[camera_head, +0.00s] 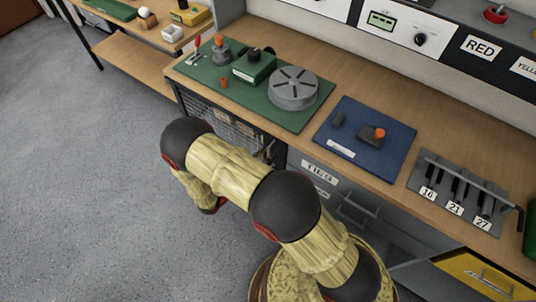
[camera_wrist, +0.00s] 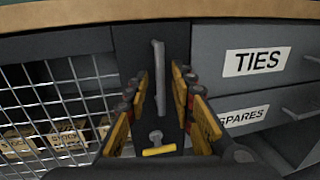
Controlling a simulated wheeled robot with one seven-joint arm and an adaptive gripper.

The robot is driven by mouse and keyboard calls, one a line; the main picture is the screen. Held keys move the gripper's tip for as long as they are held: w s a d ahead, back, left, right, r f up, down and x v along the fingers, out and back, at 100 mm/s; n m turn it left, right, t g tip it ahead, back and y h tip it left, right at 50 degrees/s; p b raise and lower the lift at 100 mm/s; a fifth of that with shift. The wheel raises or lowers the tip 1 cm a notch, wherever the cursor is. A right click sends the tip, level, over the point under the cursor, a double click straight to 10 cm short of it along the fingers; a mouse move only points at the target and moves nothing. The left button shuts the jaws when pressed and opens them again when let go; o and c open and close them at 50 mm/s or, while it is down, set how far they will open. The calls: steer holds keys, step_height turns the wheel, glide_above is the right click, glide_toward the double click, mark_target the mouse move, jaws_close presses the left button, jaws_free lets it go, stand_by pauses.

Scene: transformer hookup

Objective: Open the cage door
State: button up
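The cage door (camera_wrist: 50,95) is a wire mesh panel with a dark frame at the left of the wrist view. It looks shut. A grey vertical bar handle (camera_wrist: 160,62) stands on the dark upright strip right of the mesh. My gripper (camera_wrist: 161,86) is open, with one yellow-and-black finger on each side of the handle and gaps visible between. Below the handle is a small keyhole-like fitting with a yellow piece (camera_wrist: 158,151). In the head view the mesh door (camera_head: 232,127) shows under the bench, partly hidden by my arm; my fingertips are hidden there.
Small labelled boxes (camera_wrist: 65,138) sit behind the mesh. Drawers marked TIES (camera_wrist: 257,61) and SPARES are right of the handle. The bench edge (camera_wrist: 75,13) runs above. Open grey floor (camera_head: 90,180) lies to the left.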

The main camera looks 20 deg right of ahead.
steer(key=shift+x, duration=0.8)
steer(key=c, duration=0.3)
jaws_close()
